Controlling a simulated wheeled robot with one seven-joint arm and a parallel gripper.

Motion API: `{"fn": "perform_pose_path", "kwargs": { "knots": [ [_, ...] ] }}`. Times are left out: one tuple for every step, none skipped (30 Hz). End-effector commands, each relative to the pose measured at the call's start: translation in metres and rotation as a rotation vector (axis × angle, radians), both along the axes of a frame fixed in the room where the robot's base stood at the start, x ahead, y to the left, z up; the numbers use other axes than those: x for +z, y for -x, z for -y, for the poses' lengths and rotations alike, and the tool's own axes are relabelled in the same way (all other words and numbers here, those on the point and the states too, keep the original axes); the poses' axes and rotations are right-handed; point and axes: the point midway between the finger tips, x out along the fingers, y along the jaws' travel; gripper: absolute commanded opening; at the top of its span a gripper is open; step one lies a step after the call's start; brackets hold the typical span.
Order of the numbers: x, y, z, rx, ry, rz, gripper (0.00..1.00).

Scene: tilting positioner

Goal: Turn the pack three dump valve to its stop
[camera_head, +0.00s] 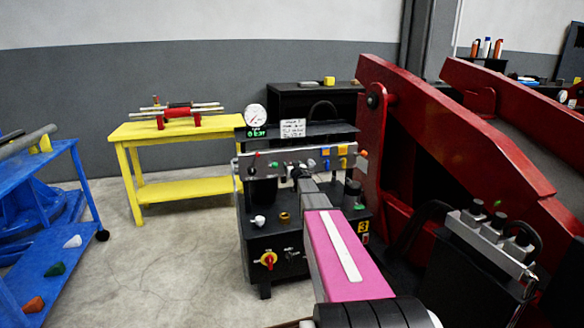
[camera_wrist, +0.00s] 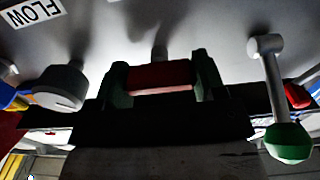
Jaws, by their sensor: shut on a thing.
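Pack three (camera_head: 262,235) is a dark power pack with a grey valve panel along its upper front and a yellow "3" plate (camera_head: 363,226) at lower right. My pink arm reaches over it, and my gripper (camera_head: 299,176) is at the panel, its fingertips mostly hidden there. In the wrist view my gripper (camera_wrist: 161,80) has its two dark fingers on either side of a red handle (camera_wrist: 160,77) and is shut on it. I take this handle for the dump valve; no label on it is readable. Its stem goes up to the panel, and its stop cannot be seen.
In the wrist view a grey round knob (camera_wrist: 60,88) is left of the handle, near a "FLOW" label (camera_wrist: 33,11). A green-tipped lever (camera_wrist: 288,142) hangs at right. The red steel frame (camera_head: 455,130) stands close right of the pack; a yellow table (camera_head: 185,130) is behind left.

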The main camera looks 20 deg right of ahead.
Motion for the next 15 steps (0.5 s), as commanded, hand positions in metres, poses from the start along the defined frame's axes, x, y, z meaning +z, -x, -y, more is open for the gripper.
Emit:
{"fn": "perform_pose_path", "kwargs": {
  "knots": [
    [0.0, 0.0002, -0.0001, 0.0, 0.01, 0.0, 0.4],
    [0.0, 0.0002, -0.0002, 0.0, 0.019, 0.0, 0.4],
    [-0.0001, 0.0002, -0.0002, 0.001, 0.033, 0.0, 0.4],
    [0.0, 0.0003, -0.0003, 0.001, 0.045, 0.001, 0.4],
    [0.0, 0.0002, -0.0004, 0.001, 0.06, 0.001, 0.4],
    [0.0, 0.0002, -0.0005, 0.001, 0.08, 0.001, 0.4],
    [0.0, 0.0002, -0.0006, 0.001, 0.099, 0.001, 0.4],
    [0.0, 0.0002, -0.0007, 0.001, 0.119, 0.001, 0.4],
    [0.0, 0.0002, -0.0008, 0.001, 0.147, 0.001, 0.4],
    [0.0, 0.0003, -0.0009, 0.001, 0.171, 0.001, 0.4],
    [0.0, 0.0003, -0.001, 0.001, 0.196, 0.001, 0.4],
    [-0.0001, 0.0003, -0.0012, 0.001, 0.23, 0.001, 0.4],
    [-0.0001, 0.0003, -0.0013, 0.001, 0.258, 0.001, 0.4],
    [-0.0001, 0.0003, -0.0014, 0.001, 0.285, 0.001, 0.4],
    [-0.0001, 0.0003, -0.0015, 0.001, 0.323, 0.001, 0.4]
  ]
}}
